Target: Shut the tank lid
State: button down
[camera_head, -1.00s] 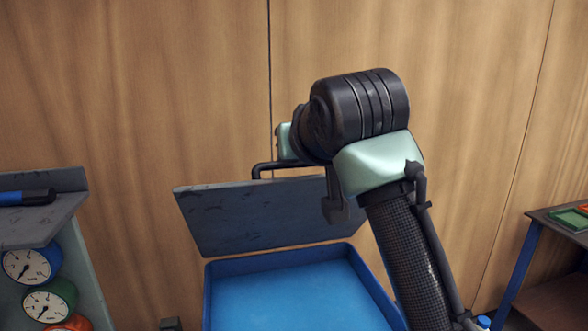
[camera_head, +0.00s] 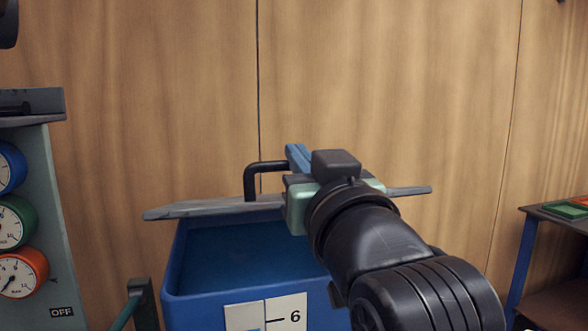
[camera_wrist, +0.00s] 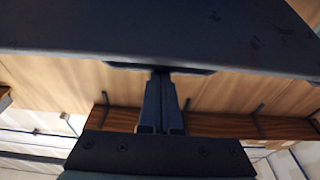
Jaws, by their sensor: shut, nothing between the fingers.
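The tank (camera_head: 245,290) is a blue open-topped box in the head view, with its inside visible. Its grey lid (camera_head: 205,209) shows almost edge-on above the back rim, and the lid is open. A black bar handle (camera_head: 264,167) stands up from it. My gripper (camera_wrist: 162,76) is shut and empty. In the wrist view its fingertips are at the edge of the dark lid (camera_wrist: 150,30); I cannot tell whether they touch. In the head view my wrist covers the right part of the lid and tank rim.
A gauge panel (camera_head: 30,190) stands to the left, and a dark post (camera_head: 143,302) is at the tank's front left. A blue-legged table (camera_head: 530,255) is at the right. A wooden wall (camera_head: 400,90) rises behind the tank.

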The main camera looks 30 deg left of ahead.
jog(key=shift+t+y, duration=0.7)
jog(key=shift+y, duration=0.1)
jog(key=f+b, duration=0.1)
jog(key=f, duration=0.1)
jog(key=s+d+f+b, duration=0.1)
jog(key=f+b, duration=0.3)
jog(key=shift+s+d, duration=0.15)
jog(key=shift+d, duration=0.1)
jog(key=f+b, duration=0.3)
jog(key=shift+s+d, duration=0.3)
jog(key=r+p, duration=0.4)
jog(key=r, duration=0.1)
jog(key=shift+w+a+r, duration=0.2)
jog(key=shift+w+a, duration=0.05)
jog(key=shift+a, duration=0.1)
jog(key=f+b+v, duration=0.1)
jog(key=b+v, duration=0.1)
jog(key=v, duration=0.9)
jog(key=s+d+r+m+t+h, duration=0.1)
jog(key=d+r+m+t+h, duration=0.8)
jog(key=d+t+h, duration=0.45)
notch_tip(320, 180, up, 27)
jog(key=g+h+p, duration=0.1)
jog(key=h+p, duration=0.2)
jog(key=p, duration=2.4)
jog(key=shift+s+d+m, duration=0.2)
jog(key=shift+d+m, duration=0.1)
jog(key=shift+d, duration=0.05)
